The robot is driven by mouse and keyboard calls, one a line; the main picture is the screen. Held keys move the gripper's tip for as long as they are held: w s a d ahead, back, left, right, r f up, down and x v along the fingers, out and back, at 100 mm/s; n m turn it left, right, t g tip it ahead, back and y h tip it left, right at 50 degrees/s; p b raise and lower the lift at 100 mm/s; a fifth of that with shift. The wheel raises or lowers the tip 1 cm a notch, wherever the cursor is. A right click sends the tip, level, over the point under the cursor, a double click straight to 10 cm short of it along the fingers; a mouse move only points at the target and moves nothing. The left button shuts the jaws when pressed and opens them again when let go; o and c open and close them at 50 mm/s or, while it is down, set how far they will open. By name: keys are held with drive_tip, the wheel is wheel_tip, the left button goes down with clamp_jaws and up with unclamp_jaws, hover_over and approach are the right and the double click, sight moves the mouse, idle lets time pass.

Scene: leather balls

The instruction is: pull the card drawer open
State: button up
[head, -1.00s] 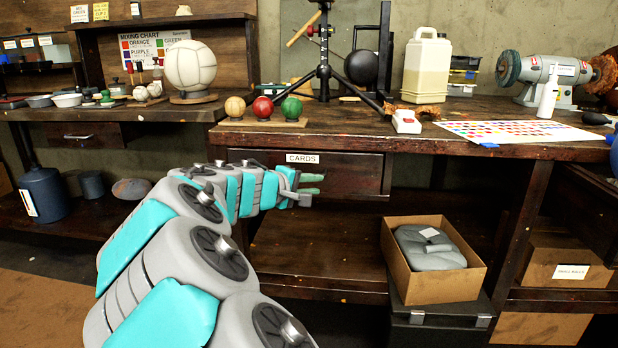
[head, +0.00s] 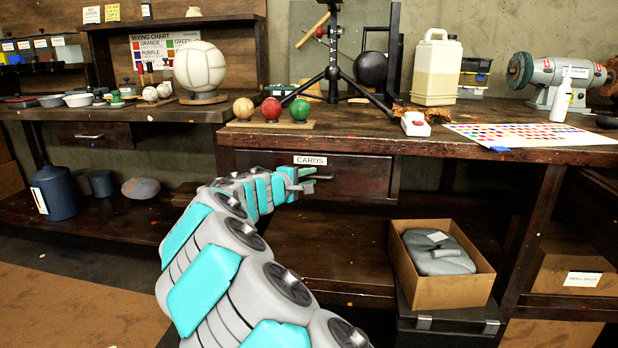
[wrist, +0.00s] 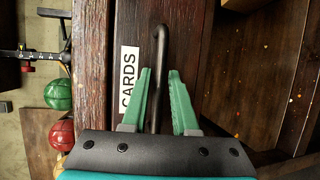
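The card drawer (head: 352,180) is a dark wooden front under the bench top, with a white CARDS label (head: 310,160) at its upper edge. It looks closed. In the wrist view, its dark bar handle (wrist: 156,48) runs between the two green fingers of my gripper (wrist: 160,74). The fingers stand apart on either side of the bar. The CARDS label (wrist: 129,78) lies just left of the fingers.
A stand with several balls, including a red ball (head: 271,108), sits on the bench above the drawer. A cardboard box (head: 458,291) holding a grey object stands below right. The shelf (head: 325,255) under the drawer is mostly bare.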

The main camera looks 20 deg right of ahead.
drive_tip(key=shift+c, duration=0.2)
clamp_jaws()
idle(1.3)
